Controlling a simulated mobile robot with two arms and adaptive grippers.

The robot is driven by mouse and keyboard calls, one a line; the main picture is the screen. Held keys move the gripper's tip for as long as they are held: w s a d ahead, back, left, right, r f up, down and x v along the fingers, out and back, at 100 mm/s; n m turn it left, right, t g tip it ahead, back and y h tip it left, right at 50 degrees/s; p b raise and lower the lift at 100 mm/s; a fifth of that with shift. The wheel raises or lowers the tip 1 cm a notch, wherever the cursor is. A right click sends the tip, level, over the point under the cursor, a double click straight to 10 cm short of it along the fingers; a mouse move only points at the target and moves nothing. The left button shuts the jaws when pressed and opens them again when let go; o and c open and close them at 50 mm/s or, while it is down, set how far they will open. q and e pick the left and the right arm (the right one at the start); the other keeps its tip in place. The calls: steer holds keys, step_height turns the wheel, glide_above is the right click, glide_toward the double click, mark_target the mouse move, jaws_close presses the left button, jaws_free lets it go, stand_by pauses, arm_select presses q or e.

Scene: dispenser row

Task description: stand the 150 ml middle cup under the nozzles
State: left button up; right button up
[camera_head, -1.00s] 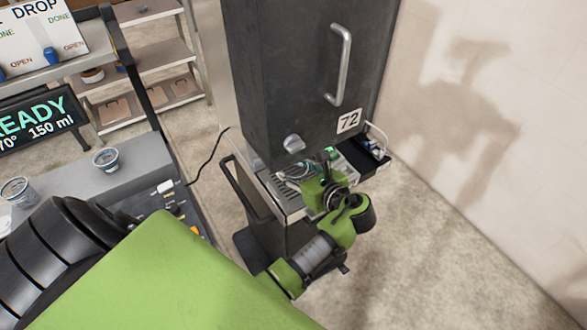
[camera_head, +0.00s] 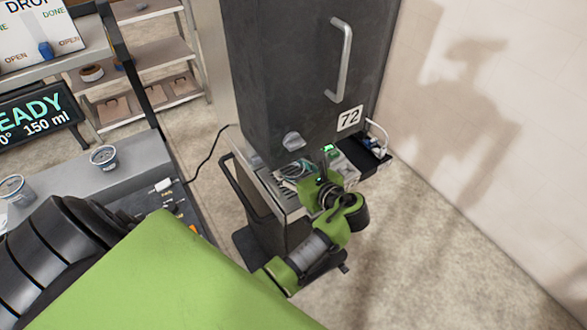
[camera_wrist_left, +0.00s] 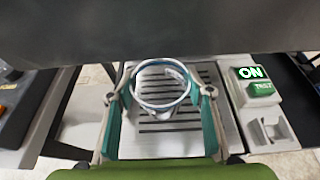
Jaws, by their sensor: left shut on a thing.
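My left gripper (camera_head: 292,170) reaches in under the dark dispenser cabinet (camera_head: 290,75). In the left wrist view its two teal-padded fingers (camera_wrist_left: 162,105) are shut on a clear cup (camera_wrist_left: 163,104) with a bluish rim, one finger on each side. The cup is over the slotted drip tray (camera_wrist_left: 175,140), in front of the cabinet's lower edge. I cannot tell whether its base touches the tray. In the head view the cup is mostly lost among the fingers. The nozzles are hidden. My right gripper is not in view.
Two other cups (camera_head: 103,157) (camera_head: 12,189) stand on the grey counter (camera_head: 135,182) at left. A READY display (camera_head: 38,117) reads 150 ml. Right of the tray are a lit ON sign (camera_wrist_left: 251,73) and a TEST button (camera_wrist_left: 263,88). A wall (camera_head: 490,150) stands at right.

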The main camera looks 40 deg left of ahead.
arm_select(q)
steer(key=shift+d, duration=0.15)
steer(key=shift+f, duration=0.1)
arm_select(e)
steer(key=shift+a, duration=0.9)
arm_select(q)
steer(key=shift+f, duration=0.2)
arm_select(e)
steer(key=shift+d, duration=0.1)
arm_select(q)
steer(key=shift+f, duration=0.3)
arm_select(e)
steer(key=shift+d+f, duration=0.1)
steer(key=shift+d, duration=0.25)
arm_select(q)
steer(key=o, duration=1)
steer(key=shift+c, duration=0.2)
steer(key=v, duration=0.7)
steer(key=shift+s+d+r, duration=0.1)
steer(key=shift+s+d, duration=0.05)
steer(key=shift+d, duration=0.1)
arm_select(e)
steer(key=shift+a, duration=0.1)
arm_select(q)
steer(key=shift+a, duration=0.1)
